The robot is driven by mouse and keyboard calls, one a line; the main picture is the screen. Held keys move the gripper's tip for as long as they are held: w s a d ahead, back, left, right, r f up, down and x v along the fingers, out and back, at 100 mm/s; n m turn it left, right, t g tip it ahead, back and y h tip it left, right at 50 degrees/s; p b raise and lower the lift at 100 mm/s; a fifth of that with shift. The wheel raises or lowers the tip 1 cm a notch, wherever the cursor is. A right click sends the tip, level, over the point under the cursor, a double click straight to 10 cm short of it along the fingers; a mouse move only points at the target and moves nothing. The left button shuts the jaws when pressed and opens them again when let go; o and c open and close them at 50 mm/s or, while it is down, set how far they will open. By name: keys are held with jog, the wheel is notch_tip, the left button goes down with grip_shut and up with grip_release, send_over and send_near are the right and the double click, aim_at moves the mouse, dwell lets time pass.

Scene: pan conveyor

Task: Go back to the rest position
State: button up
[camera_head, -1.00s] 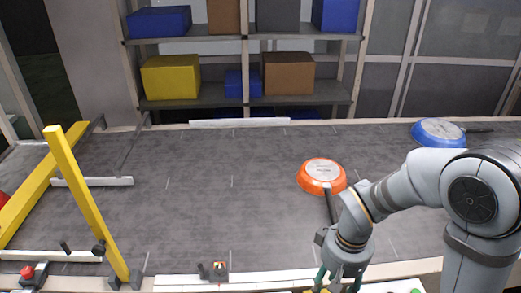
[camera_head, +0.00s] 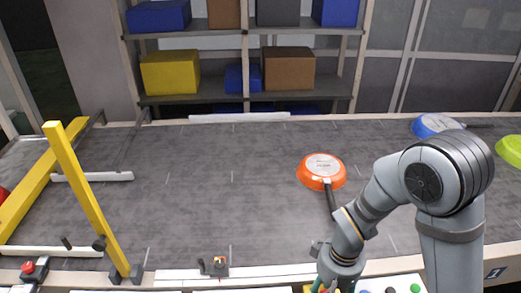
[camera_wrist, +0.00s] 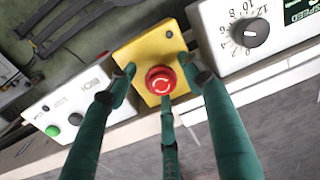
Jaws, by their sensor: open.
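My gripper (camera_head: 334,288) hangs at the front edge of the conveyor in the head view, its fingertips cut off by the bottom of the picture. In the wrist view my gripper (camera_wrist: 160,85) shows green fingers spread apart, with nothing held between them. A red emergency stop button (camera_wrist: 161,80) on a yellow box (camera_wrist: 145,53) lies in line between the fingers. I cannot tell whether a finger touches the box.
An orange pan (camera_head: 321,171) lies upside down on the conveyor (camera_head: 200,190), its handle towards my arm. A blue pan (camera_head: 436,125) and a green pan (camera_head: 510,150) are at right. A speed dial (camera_wrist: 256,33) and a white button box (camera_wrist: 70,112) flank the yellow box. A yellow barrier (camera_head: 85,205) stands left.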

jog(key=n+p, duration=0.1)
jog(key=n, duration=0.1)
jog(key=r+n+p, duration=0.1)
jog(key=n, duration=0.1)
jog(key=shift+p, duration=0.35)
jog(key=n+p, duration=0.4)
jog(key=n, duration=0.1)
jog(key=shift+w+a+r+n, duration=0.1)
jog(key=shift+w+r+n, duration=0.1)
jog(key=shift+n, duration=0.2)
notch_tip(320, 180, up, 8)
jog(key=shift+f, duration=0.15)
